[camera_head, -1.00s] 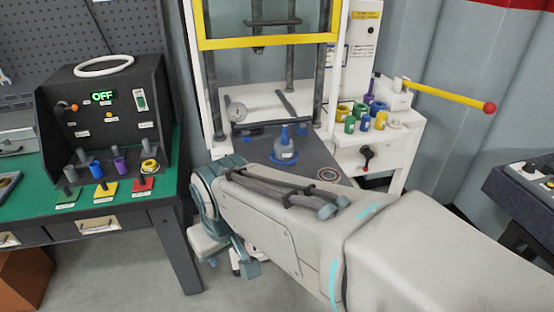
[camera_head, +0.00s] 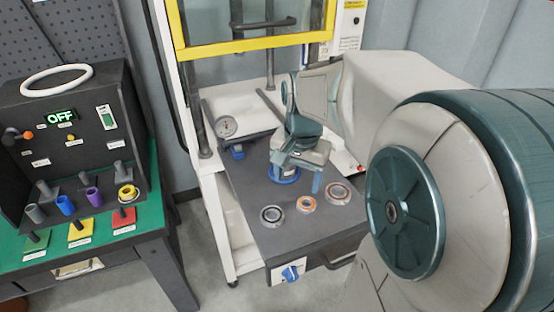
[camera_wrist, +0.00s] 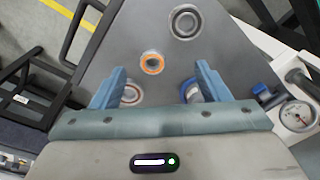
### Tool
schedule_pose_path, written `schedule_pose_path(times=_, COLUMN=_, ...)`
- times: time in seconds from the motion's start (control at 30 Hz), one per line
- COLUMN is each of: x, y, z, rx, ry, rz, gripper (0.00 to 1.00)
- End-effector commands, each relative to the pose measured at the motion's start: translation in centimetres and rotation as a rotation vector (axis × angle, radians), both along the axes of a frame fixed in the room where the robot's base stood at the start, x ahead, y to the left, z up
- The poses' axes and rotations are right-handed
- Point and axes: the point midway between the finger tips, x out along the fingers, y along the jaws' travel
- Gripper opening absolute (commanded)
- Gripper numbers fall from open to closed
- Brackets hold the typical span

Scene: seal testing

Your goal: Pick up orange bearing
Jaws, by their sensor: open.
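In the wrist view the orange bearing (camera_wrist: 152,63) lies ahead of and between my two blue fingers. My gripper (camera_head: 296,178) is open and empty, with its fingers pointing down over the table behind the orange bearing. In the wrist view my gripper (camera_wrist: 160,72) partly covers a reddish-ringed bearing and a blue-based part. The gap between fingertips and tabletop is hard to judge.
A grey bearing (camera_head: 271,215) lies left of the orange one and a reddish-ringed bearing (camera_head: 337,193) lies right. A blue-based part (camera_head: 285,178) stands under my gripper. A pressure gauge (camera_head: 227,126) is at the back left. The table's front strip is clear.

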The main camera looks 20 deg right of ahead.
Motion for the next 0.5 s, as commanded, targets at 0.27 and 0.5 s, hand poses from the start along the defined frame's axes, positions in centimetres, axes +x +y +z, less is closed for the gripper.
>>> schedule_pose_path(times=0.27, x=3.2, y=-4.4, z=1.0, rx=0.017, ry=0.074, rz=-0.333, gripper=0.69)
schedule_pose_path(times=0.5, x=3.3, y=-4.6, z=-2.5, rx=0.019, ry=0.085, rz=-0.36, gripper=0.69)
